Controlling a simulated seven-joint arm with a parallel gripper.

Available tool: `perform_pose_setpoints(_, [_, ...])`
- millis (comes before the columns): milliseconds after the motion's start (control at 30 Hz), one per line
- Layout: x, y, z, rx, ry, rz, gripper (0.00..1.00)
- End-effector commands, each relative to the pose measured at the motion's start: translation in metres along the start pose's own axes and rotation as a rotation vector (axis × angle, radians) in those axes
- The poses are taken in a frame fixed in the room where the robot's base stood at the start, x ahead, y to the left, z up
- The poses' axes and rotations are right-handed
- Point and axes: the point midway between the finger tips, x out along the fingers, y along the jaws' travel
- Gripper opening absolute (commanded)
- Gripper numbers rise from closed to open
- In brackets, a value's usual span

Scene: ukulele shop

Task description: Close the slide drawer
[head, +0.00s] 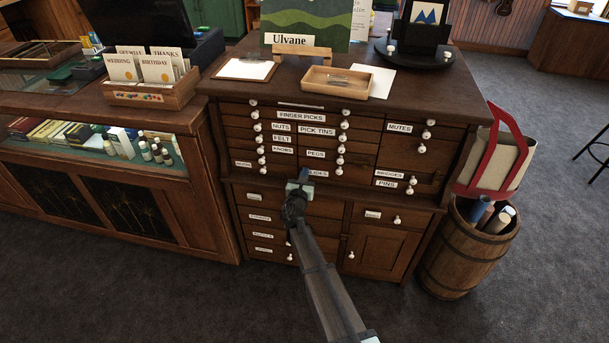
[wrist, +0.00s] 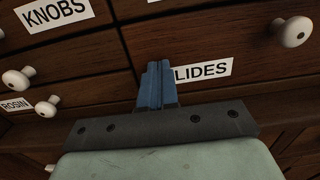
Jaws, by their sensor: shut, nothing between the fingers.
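The slide drawer (head: 326,177) is a dark wood drawer in the lowest middle row of the cabinet's upper part, with a white label and a round white knob (head: 339,171). In the wrist view the drawer front (wrist: 245,62) fills the upper right, and its label reads "LIDES" because my fingers hide the first letter. My gripper (head: 304,174) is shut and empty, its blue fingertips (wrist: 156,68) together at the label's left edge. They are at or very near the drawer front; I cannot tell whether they touch. How far the drawer stands out is unclear.
Other drawers with white knobs surround it, including ROSIN (head: 243,164) on the left and PEGS (head: 316,154) above. A ledge (head: 365,193) runs below. A wooden tray (head: 337,82) sits on the cabinet top. A barrel (head: 463,250) stands at right; open carpet lies in front.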

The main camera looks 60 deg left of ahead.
Motion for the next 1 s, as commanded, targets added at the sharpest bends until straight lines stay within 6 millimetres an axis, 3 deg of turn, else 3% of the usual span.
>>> perform_pose_setpoints(33, [0.011,0.001,0.003,0.0,-0.008,-0.004,0.0])
perform_pose_setpoints(167, [0.0,0.001,0.004,0.0,-0.008,-0.004,0.0])
perform_pose_setpoints(700, [-0.108,-0.001,0.003,-0.001,-0.002,0.001,0.0])
perform_pose_setpoints(1000, [-0.138,0.0,0.001,0.0,-0.001,0.0,0.0])
